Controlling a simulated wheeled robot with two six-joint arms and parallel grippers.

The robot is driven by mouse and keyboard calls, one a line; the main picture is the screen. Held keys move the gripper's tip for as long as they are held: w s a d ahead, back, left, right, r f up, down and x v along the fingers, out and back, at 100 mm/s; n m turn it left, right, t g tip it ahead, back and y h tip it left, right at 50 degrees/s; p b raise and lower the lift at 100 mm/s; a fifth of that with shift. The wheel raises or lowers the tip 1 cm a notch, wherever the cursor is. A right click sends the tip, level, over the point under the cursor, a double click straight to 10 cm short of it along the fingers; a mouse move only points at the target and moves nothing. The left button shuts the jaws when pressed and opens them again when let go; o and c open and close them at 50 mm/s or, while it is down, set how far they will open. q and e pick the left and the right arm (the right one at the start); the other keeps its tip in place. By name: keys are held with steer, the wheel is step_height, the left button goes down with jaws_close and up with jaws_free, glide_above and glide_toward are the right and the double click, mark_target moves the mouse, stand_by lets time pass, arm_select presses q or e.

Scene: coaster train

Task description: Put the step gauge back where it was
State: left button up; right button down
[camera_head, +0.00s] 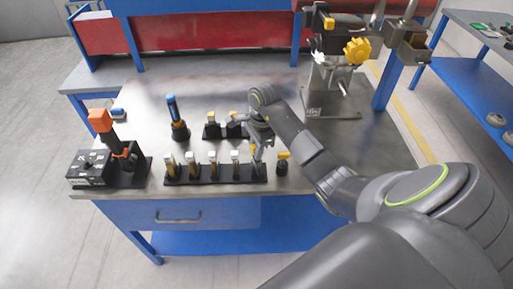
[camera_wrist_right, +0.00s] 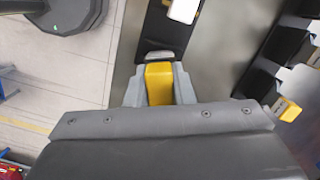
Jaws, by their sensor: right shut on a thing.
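My right gripper (camera_head: 243,121) is over the metal bench, at the right end of a small black holder (camera_head: 213,136). In the right wrist view the gripper (camera_wrist_right: 160,90) is shut on a yellow-ended piece (camera_wrist_right: 158,84), which I take to be the step gauge. The holder (camera_wrist_right: 155,28) lies just beyond the fingers, with a white-and-yellow block (camera_wrist_right: 183,9) on it. I cannot tell whether the held piece is seated in the holder or above it. My left gripper is not in view.
A long black rack (camera_head: 215,181) with several upright gauges stands at the front edge. A blue-handled tool (camera_head: 174,112) stands behind it. A black box (camera_head: 90,166) and an orange-topped device (camera_head: 101,121) are left. A machine with a yellow knob (camera_head: 357,50) stands back right.

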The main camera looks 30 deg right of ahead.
steer(key=shift+f, duration=0.15)
steer(key=c, duration=1.2)
jaws_free()
steer(key=shift+c, duration=0.2)
